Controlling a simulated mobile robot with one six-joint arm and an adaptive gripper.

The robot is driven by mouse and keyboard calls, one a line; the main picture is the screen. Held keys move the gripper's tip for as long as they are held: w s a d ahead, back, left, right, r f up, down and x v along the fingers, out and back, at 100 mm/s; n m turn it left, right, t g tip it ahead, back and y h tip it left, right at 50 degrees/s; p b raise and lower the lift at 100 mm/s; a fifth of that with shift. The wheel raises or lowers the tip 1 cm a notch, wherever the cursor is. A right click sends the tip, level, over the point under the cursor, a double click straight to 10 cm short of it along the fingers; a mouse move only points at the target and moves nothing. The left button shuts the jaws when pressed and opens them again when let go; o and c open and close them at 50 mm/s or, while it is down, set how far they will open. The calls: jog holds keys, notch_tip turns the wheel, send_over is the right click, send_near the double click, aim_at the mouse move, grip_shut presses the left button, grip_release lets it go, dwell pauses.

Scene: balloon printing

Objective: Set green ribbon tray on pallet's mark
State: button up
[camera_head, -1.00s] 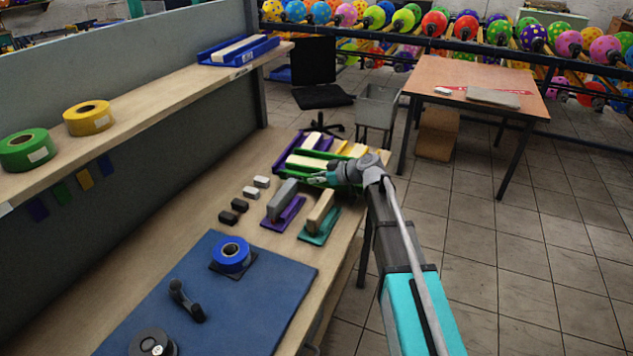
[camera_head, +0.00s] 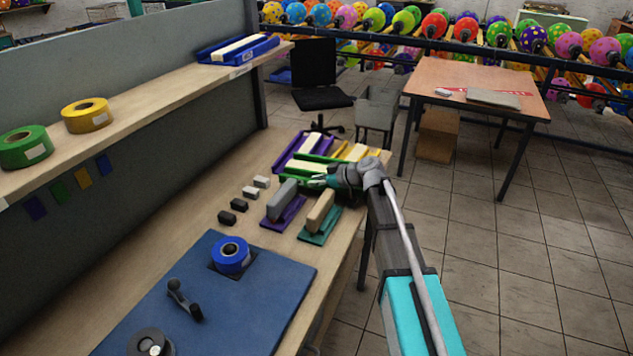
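A green tray (camera_head: 294,181) holding pale strips lies on the bench towards its far end, beside a purple tray (camera_head: 287,153) and a yellow-and-white one (camera_head: 357,152). My wrist hides part of the tray. I cannot tell whether the fingers touch it or how far apart they are. A table (camera_head: 440,75) at the back right bears a red marking (camera_head: 459,90) and a flat grey-beige piece (camera_head: 493,98). I cannot make out a pallet for certain.
Near my gripper stand a grey block on a purple base (camera_head: 283,203), a beige block on a teal base (camera_head: 320,215) and several small blocks. A blue mat (camera_head: 215,300) with a tape roll lies nearer. A chair (camera_head: 318,90) stands behind the bench. Open floor lies right.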

jog(key=o, duration=0.3)
jog(key=shift+o, duration=0.2)
jog(key=shift+r, duration=0.15)
jog(key=shift+d+r+p, duration=0.1)
jog(key=shift+r+p, duration=0.6)
jog(key=shift+p, duration=0.15)
jog(key=p+v, duration=0.4)
jog(key=v, duration=0.7)
jog(key=shift+d+p, duration=0.35)
jog(key=shift+s, duration=0.1)
